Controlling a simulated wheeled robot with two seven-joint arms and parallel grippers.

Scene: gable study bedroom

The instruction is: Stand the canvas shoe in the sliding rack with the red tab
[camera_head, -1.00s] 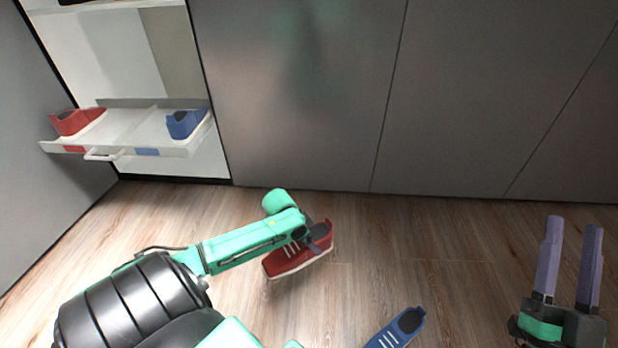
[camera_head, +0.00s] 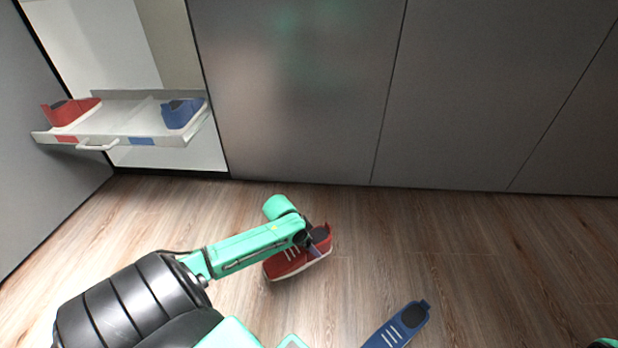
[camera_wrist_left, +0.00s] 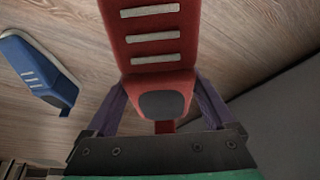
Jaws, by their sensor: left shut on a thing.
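A red canvas shoe (camera_head: 297,262) with pale stripes and a white sole is over the wooden floor in the head view. My left gripper (camera_head: 314,242) is shut on its heel end; whether the sole touches the floor I cannot tell. In the left wrist view the shoe (camera_wrist_left: 152,45) sits between the two purple fingers of the gripper (camera_wrist_left: 163,108). The white sliding rack (camera_head: 115,128) is pulled out at the left, with a red tab (camera_head: 66,139) and a blue tab (camera_head: 142,141). My right gripper's fingers are out of view.
Another red shoe (camera_head: 70,112) stands on the rack's left part, and a blue shoe (camera_head: 182,112) on its right part. A handle (camera_head: 97,146) juts from the front. A loose blue shoe (camera_head: 397,326) lies on the floor. Grey panels (camera_head: 290,90) close the back.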

